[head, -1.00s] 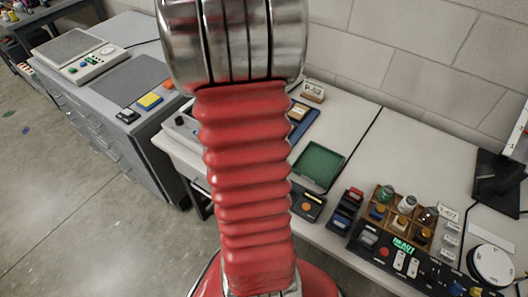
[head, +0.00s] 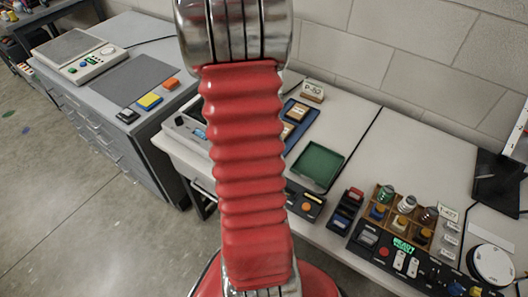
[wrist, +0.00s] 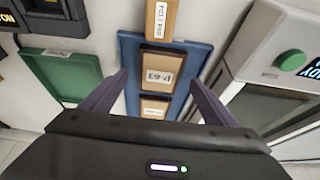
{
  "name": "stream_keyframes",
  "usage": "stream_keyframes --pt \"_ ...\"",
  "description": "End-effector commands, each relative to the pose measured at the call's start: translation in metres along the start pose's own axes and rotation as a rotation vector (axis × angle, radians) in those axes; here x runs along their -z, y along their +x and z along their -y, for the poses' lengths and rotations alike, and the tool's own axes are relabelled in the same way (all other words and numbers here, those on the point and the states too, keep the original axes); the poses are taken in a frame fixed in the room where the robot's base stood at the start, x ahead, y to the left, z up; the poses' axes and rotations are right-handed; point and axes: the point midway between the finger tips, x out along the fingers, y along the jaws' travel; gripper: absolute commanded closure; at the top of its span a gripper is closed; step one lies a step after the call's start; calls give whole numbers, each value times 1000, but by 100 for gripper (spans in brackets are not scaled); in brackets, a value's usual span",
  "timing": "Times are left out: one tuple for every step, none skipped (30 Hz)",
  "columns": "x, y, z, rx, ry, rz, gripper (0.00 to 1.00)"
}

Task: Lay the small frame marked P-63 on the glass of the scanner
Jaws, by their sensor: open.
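The small dark-edged frame marked P-63 (wrist: 163,72) lies in a blue tray (wrist: 189,50), its label upside down in the wrist view. A second small frame (wrist: 155,107) lies below it in that view, in the same tray. My gripper (wrist: 158,88) is open and empty, its two purple fingers on either side of the tray's middle. I cannot tell its exact height above the frame. What looks like the scanner, a pale unit with a green button (wrist: 290,61), a lit display and a dark panel, stands at the right. In the head view, my arm hides my gripper and part of the scanner (head: 181,130).
A green tray (wrist: 72,75) lies left of the blue one in the wrist view. A labelled wooden block (wrist: 160,22) stands at the blue tray's upper edge. In the head view, a bottle rack (head: 402,222) and control panels (head: 375,240) crowd the bench's right part.

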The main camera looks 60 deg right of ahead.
Motion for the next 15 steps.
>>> stream_keyframes --pt "0 6 0 -3 -2 2 20" --pt "0 9 0 -3 -1 2 20" --pt "0 13 0 -3 -2 1 20" --pt "0 15 0 -3 -1 2 20" --pt "0 18 0 -2 -2 1 20" --pt "0 20 0 -1 -1 1 20" --pt "0 22 0 -1 -1 1 20" --pt "0 23 0 -1 -1 1 20" --pt "0 24 0 -1 -1 1 20" --pt "0 24 0 -1 -1 1 20" --pt "0 24 0 0 0 1 20" --pt "0 24 0 0 0 0 20" --pt "0 24 0 0 0 0 20" --pt "0 24 0 0 0 0 20" --pt "0 24 0 0 0 0 20"
